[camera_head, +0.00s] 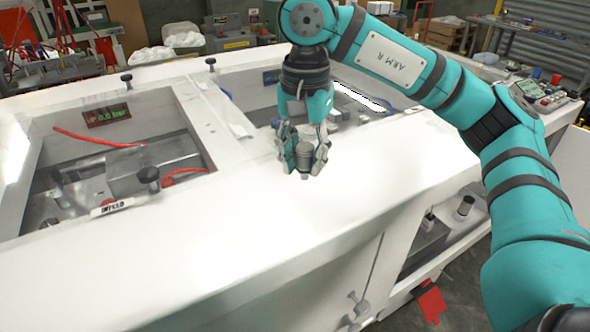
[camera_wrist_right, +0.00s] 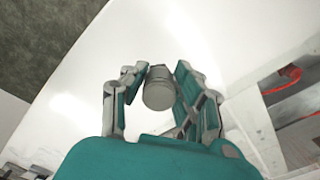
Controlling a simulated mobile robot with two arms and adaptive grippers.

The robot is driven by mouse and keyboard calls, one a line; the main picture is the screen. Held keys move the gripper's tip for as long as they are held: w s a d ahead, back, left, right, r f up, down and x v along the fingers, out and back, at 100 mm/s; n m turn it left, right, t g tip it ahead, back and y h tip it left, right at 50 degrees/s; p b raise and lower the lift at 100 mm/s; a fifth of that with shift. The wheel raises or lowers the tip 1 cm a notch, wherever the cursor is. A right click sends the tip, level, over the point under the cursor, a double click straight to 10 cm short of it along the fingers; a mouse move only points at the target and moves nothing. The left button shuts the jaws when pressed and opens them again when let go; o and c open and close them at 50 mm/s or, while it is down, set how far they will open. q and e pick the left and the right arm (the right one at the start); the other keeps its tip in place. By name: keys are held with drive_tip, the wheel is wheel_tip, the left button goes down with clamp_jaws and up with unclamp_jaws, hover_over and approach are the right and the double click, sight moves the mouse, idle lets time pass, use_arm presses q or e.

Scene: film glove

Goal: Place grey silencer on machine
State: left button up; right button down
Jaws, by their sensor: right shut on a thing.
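The grey silencer (camera_head: 304,159) is a small cylinder with a narrower end. My right gripper (camera_head: 306,153) is shut on it and holds it over the white front top of the machine (camera_head: 245,200). In the right wrist view the silencer (camera_wrist_right: 159,93) sits between the two fingers of the right gripper (camera_wrist_right: 158,88), its round grey face towards the camera. Whether it touches the white surface I cannot tell. My left gripper is not in view.
The machine's left opening holds a red hose (camera_head: 95,138), metal blocks and a small pressure display (camera_head: 107,116). A black knob (camera_head: 148,175) stands near it. The white top around the gripper is clear.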

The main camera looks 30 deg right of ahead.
sight(297, 169)
drive_tip(key=shift+w+a, duration=0.15)
drive_tip(key=shift+a, duration=0.15)
drive_tip(key=shift+w+a+f+p, duration=0.2)
drive_tip(key=shift+p, duration=0.3)
wheel_tip(297, 169, down, 3)
drive_tip(key=shift+r+p, duration=0.2)
drive_tip(key=shift+p, duration=0.3)
drive_tip(key=shift+w+f, duration=0.1)
drive_tip(key=shift+f, duration=0.4)
drive_tip(key=c, duration=1)
unclamp_jaws()
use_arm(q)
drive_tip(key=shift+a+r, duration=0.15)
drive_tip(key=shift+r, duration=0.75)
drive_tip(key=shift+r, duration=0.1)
use_arm(e)
drive_tip(key=shift+r, duration=0.15)
